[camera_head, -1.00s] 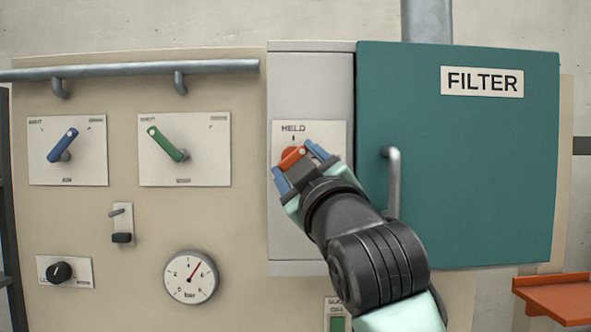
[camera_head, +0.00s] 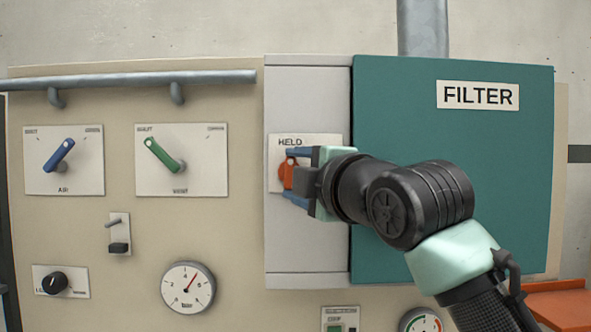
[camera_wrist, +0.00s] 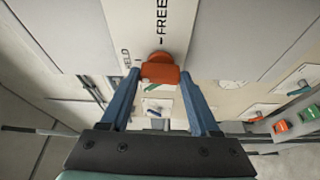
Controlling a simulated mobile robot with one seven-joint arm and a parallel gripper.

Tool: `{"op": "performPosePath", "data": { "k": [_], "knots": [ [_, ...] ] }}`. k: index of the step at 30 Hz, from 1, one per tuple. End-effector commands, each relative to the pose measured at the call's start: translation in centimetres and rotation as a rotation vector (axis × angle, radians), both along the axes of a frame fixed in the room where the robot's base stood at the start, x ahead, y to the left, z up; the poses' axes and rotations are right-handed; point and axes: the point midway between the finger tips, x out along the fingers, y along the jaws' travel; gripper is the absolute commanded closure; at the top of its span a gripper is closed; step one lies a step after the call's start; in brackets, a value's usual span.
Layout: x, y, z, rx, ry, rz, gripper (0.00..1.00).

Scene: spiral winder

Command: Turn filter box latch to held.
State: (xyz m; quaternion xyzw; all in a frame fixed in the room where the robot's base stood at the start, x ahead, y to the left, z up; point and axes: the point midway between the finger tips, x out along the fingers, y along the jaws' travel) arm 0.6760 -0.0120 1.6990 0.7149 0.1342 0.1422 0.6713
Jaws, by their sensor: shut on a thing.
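The filter box latch (camera_head: 287,174) is a small orange lever on a white plate (camera_head: 310,139) marked HELD at its top, on the grey strip left of the teal filter door. My gripper (camera_head: 296,176) reaches it from the right, with one blue finger above and one below. The lever's long side looks nearly upright, partly hidden by my gripper. In the wrist view the orange latch (camera_wrist: 160,72) sits between my two fingertips (camera_wrist: 160,78), which are shut on it. The words FREE and HELD show on the plate there.
The teal filter door (camera_head: 480,190) is closed; my arm hides its handle. On the left panel are a blue lever (camera_head: 60,154), a green lever (camera_head: 162,155), a black knob (camera_head: 54,282) and a gauge (camera_head: 187,288). A grey rail (camera_head: 130,82) runs above them.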

Motion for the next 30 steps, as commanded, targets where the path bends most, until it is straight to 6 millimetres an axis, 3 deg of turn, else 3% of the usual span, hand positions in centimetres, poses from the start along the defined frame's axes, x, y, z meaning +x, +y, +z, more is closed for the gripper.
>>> {"op": "performPosePath", "data": {
  "k": [21, 22, 27, 30],
  "knots": [
    [0.04, -0.14, 0.12, -0.082, -0.002, -0.004, 0.93],
    [0.04, -0.15, 0.13, -0.082, -0.002, -0.004, 0.36],
    [0.02, -0.1, 0.13, -0.08, -0.003, -0.003, 0.07],
    [0.0, -0.07, 0.13, -0.08, -0.003, -0.002, 0.07]
  ]
}}
